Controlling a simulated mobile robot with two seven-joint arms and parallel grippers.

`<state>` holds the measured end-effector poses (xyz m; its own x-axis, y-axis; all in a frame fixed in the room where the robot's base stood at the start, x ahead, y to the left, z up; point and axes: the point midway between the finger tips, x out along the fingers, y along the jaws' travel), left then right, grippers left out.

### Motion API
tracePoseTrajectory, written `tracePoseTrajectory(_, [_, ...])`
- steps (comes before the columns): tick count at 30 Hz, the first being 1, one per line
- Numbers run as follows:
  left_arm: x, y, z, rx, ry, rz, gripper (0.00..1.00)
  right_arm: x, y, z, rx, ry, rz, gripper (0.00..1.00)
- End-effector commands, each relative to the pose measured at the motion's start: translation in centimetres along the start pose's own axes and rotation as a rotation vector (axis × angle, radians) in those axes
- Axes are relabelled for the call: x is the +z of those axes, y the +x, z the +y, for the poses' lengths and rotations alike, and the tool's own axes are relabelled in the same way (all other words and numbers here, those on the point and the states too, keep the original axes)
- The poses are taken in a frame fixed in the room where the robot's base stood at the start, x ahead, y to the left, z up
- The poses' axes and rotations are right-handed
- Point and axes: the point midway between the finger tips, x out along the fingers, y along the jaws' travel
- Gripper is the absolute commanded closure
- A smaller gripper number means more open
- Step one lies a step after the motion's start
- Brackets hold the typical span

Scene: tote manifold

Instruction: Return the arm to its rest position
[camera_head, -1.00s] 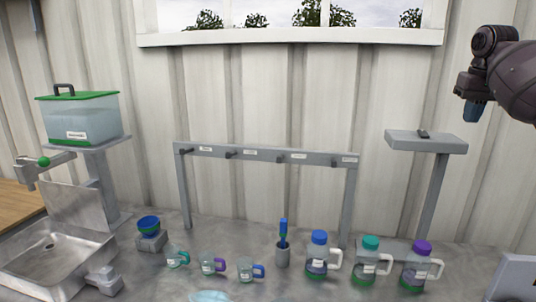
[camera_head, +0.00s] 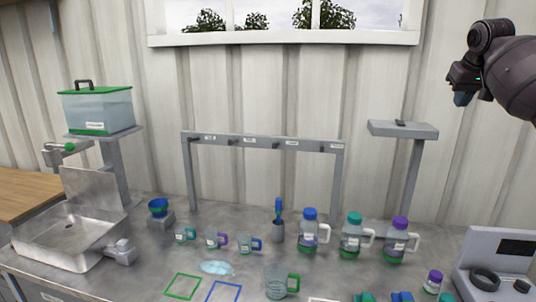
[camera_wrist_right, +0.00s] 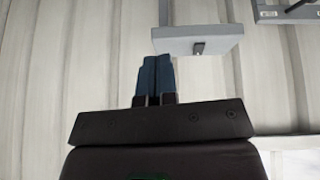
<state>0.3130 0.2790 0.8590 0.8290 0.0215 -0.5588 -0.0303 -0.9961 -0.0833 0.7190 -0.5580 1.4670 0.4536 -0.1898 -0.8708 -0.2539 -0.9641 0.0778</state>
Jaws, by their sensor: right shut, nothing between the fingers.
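My right gripper (camera_head: 461,98) is raised at the upper right of the head view, in front of the wall and right of the grey stand (camera_head: 404,130). In the right wrist view its two blue fingers (camera_wrist_right: 153,80) are together with nothing between them. The top of the grey stand (camera_wrist_right: 198,40) shows just beyond the fingertips in that view; the gripper looks apart from it. My left gripper is not in view.
Bottles with blue (camera_head: 309,234), teal (camera_head: 354,236) and purple lids (camera_head: 396,242) stand on the counter below. A peg rack (camera_head: 262,141) stands at the middle. A sink (camera_head: 68,237) and a green-lidded tank (camera_head: 97,107) are at left. The wall area around the right gripper is clear.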

Motion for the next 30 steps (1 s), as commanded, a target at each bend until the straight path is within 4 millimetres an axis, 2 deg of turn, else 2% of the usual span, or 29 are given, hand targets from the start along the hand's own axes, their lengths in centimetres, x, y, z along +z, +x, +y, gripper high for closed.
tracePoseTrajectory(3, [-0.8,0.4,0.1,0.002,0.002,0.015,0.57,-3.0,-1.8,-2.2,0.031,-0.072,0.202,1.0])
tracePoseTrajectory(6, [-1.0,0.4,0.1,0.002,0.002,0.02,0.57,-4.8,-2.0,-5.2,0.053,-0.155,0.366,1.0])
tracePoseTrajectory(9, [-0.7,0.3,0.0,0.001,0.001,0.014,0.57,-5.4,-0.5,-8.9,0.065,-0.251,0.514,1.0])
tracePoseTrajectory(13, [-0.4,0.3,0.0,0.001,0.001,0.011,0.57,-4.1,3.2,-14.5,0.052,-0.38,0.683,1.0])
tracePoseTrajectory(17, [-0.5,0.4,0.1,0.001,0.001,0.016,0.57,-1.0,7.1,-19.2,0.017,-0.477,0.804,1.0])
tracePoseTrajectory(21, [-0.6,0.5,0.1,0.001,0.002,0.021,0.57,3.5,11.0,-23.1,-0.035,-0.545,0.901,1.0])
tracePoseTrajectory(24, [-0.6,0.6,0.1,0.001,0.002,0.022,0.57,7.2,13.6,-25.3,-0.075,-0.577,0.953,1.0])
tracePoseTrajectory(30, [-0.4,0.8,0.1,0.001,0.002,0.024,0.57,15.2,17.8,-28.3,-0.153,-0.598,1.027,1.0])
